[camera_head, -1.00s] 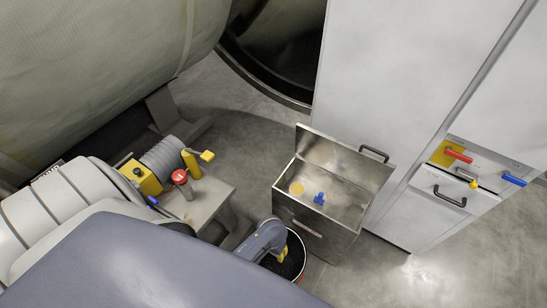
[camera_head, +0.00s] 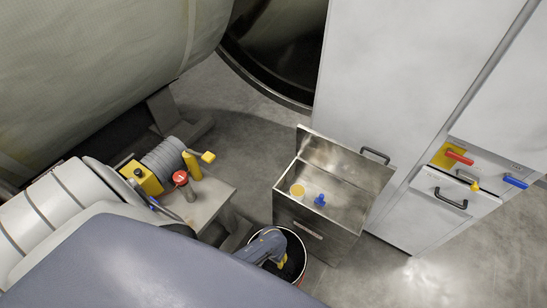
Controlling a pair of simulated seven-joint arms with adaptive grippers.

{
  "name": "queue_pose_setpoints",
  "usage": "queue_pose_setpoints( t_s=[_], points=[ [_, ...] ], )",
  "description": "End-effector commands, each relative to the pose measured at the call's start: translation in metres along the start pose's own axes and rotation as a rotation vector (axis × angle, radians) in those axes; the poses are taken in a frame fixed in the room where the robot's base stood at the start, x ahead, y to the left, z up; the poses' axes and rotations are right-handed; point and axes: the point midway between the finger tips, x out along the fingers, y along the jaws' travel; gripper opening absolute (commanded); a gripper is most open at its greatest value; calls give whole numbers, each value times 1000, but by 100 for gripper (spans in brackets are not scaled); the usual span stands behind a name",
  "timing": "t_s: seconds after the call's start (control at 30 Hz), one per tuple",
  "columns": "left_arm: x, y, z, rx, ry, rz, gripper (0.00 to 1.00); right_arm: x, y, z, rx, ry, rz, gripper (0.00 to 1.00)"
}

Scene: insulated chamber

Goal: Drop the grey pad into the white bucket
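The white bucket (camera_head: 304,264) stands on the floor in front of the metal bin, with a light rim and a dark inside. A large grey-blue and white arm comes in from the left and lower left. Its grey end, my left gripper (camera_head: 281,262), curves down over the bucket's mouth. The fingertips are too dark and hidden to show whether they are open or shut. I cannot make out the grey pad. My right gripper is not in view.
An open metal bin (camera_head: 300,226) holds a yellow round piece (camera_head: 297,190) and a blue piece (camera_head: 320,200). A small table (camera_head: 212,200) with a red knob (camera_head: 180,178) stands left. A white cabinet (camera_head: 400,80) rises behind. Floor at lower right is clear.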

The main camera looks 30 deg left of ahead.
Motion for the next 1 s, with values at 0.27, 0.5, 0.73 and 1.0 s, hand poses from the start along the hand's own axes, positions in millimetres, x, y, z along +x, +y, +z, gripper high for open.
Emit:
queue_pose_setpoints(
  t_s=[0.27,0.5,0.73,1.0],
  points=[
    [2,0,0,1,0,-1,15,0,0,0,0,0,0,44],
    [2,0,0,0,0,-1,71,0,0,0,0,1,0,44],
    [2,0,0,0,0,0,86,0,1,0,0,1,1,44],
    [2,0,0,0,0,0,86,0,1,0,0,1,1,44]
  ],
)
